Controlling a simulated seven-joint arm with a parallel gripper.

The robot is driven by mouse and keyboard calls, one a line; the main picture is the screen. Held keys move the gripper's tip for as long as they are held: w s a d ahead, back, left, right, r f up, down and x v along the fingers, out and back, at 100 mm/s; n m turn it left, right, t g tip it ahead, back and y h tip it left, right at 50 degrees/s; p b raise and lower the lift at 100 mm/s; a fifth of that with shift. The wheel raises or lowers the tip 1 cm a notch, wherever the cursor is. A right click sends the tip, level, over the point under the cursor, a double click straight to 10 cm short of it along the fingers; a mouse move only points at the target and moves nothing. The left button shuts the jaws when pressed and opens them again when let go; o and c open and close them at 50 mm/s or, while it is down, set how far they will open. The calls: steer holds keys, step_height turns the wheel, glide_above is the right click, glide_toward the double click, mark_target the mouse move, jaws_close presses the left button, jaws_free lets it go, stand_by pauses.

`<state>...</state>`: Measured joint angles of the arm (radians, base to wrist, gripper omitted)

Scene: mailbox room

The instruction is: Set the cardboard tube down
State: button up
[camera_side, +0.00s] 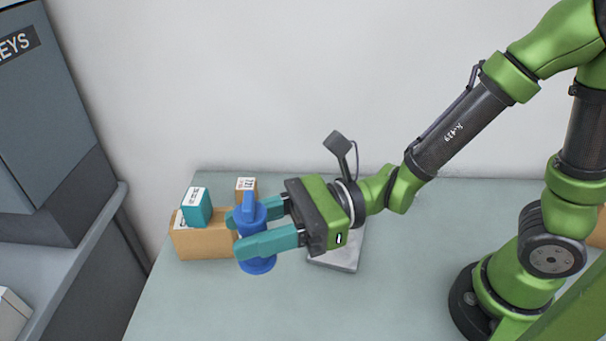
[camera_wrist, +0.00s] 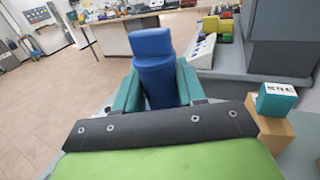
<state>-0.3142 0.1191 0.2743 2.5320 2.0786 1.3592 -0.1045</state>
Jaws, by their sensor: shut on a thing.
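My gripper (camera_side: 240,233) has teal fingers and is shut on a blue cylindrical thing (camera_side: 258,264) with a narrower block-like top and a wider rim at the bottom. The blue thing stands upright between the fingers. It also shows in the wrist view (camera_wrist: 156,82), with a teal finger on each side. I cannot tell from the side view whether its bottom touches the table (camera_side: 400,290). Nothing that looks like a plain brown cardboard tube shows in either view.
A brown box (camera_side: 200,243) with a teal box (camera_side: 197,207) on top is just left of the gripper, and a small brown box (camera_side: 246,186) is behind. A flat grey plate (camera_side: 345,257) lies under the wrist. The table's front middle is clear. A grey cabinet (camera_side: 40,130) stands left.

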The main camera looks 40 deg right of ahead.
steer(key=shift+w+r+m+t, duration=0.2)
steer(key=shift+w+m+t, duration=0.2)
steer(key=shift+t, duration=0.2)
steer(key=shift+w+d+f+m+t+h, duration=0.1)
steer(key=shift+w+f+m+t+h, duration=0.1)
steer(key=shift+w+m+t+h, duration=0.15)
step_height(320, 180, down, 15)
steer(key=w+a, duration=0.3)
steer(key=w+a+f, duration=0.1)
steer(key=w+a, duration=0.2)
steer(key=a, duration=0.1)
steer(key=w+a, duration=0.4)
steer(key=shift+a+f, duration=0.25)
steer(key=shift+f, duration=0.1)
steer(key=shift+w+a+f, duration=0.1)
steer(key=shift+w+f, duration=0.05)
steer(key=shift+f, duration=0.75)
steer(key=shift+w+a+f, duration=0.1)
steer(key=shift+f, duration=0.75)
steer(key=shift+f, duration=0.15)
steer(key=o, duration=1)
steer(key=shift+o, duration=0.2)
